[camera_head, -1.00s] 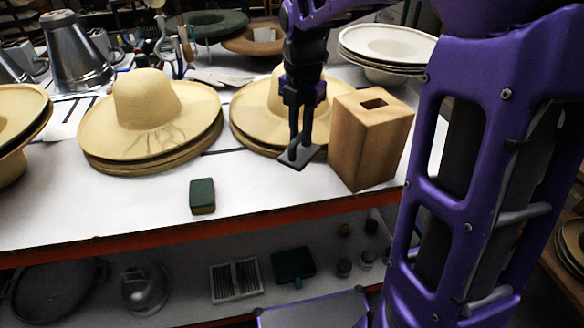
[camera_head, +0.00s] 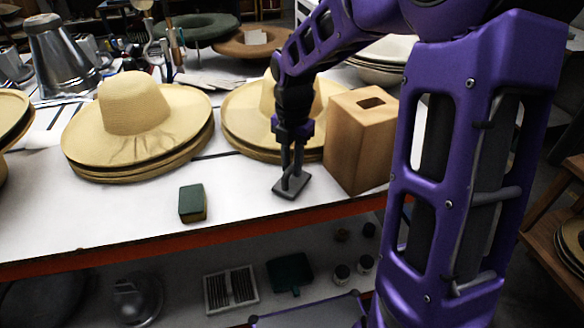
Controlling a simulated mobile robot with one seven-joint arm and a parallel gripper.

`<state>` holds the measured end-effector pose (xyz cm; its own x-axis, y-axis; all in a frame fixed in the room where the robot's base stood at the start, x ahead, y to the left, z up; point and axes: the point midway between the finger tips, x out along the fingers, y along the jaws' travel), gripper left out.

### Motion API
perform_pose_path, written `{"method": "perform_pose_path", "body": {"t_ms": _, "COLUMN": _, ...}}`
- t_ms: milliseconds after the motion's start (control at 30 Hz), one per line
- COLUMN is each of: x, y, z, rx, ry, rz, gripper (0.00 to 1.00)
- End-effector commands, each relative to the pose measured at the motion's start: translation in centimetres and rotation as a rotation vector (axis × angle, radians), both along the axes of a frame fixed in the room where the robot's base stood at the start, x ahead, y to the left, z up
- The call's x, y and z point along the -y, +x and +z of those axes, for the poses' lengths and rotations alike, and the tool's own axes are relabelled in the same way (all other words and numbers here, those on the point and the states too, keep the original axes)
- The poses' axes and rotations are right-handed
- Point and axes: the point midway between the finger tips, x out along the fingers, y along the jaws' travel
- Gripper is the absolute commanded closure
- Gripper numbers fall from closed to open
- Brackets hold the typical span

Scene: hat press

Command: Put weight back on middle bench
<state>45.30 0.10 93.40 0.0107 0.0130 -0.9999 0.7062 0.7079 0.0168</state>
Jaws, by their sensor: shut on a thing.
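My gripper (camera_head: 292,170) points down over the front of the white bench (camera_head: 110,210), just left of the wooden tissue box. It is shut on a small, dark grey, flat weight (camera_head: 290,188). The weight is roughly level, at or very near the bench top close to the front edge. I cannot tell for sure whether it touches the surface. The fingers hide the upper part of the weight.
The wooden box (camera_head: 358,145) stands close to the right of the weight. Straw hats (camera_head: 135,115) are stacked at left, with another stack (camera_head: 240,118) behind my gripper. A green-topped sponge (camera_head: 192,203) lies to the left. A lower shelf (camera_head: 185,290) holds several items.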

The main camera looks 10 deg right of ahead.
Motion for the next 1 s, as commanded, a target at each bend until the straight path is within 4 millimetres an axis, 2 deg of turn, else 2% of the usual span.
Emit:
{"method": "perform_pose_path", "body": {"t_ms": 400, "x": 0.0, "y": 0.0, "z": -0.7, "rx": 0.002, "ry": -0.001, "rz": 0.000, "gripper": 1.00}}
{"method": "perform_pose_path", "body": {"t_ms": 433, "x": 0.0, "y": 0.0, "z": -0.7, "rx": 0.001, "ry": -0.001, "rz": 0.000, "gripper": 0.74}}
{"method": "perform_pose_path", "body": {"t_ms": 567, "x": 0.0, "y": 0.0, "z": -0.7, "rx": 0.001, "ry": -0.001, "rz": 0.000, "gripper": 0.51}}
{"method": "perform_pose_path", "body": {"t_ms": 600, "x": 0.0, "y": 0.0, "z": -0.7, "rx": 0.001, "ry": -0.001, "rz": -0.001, "gripper": 0.48}}
{"method": "perform_pose_path", "body": {"t_ms": 867, "x": 0.0, "y": 0.0, "z": -0.6, "rx": 0.001, "ry": 0.000, "rz": -0.001, "gripper": 0.48}}
{"method": "perform_pose_path", "body": {"t_ms": 1000, "x": 0.0, "y": 0.1, "z": 0.5, "rx": 0.004, "ry": -0.001, "rz": -0.001, "gripper": 0.48}}
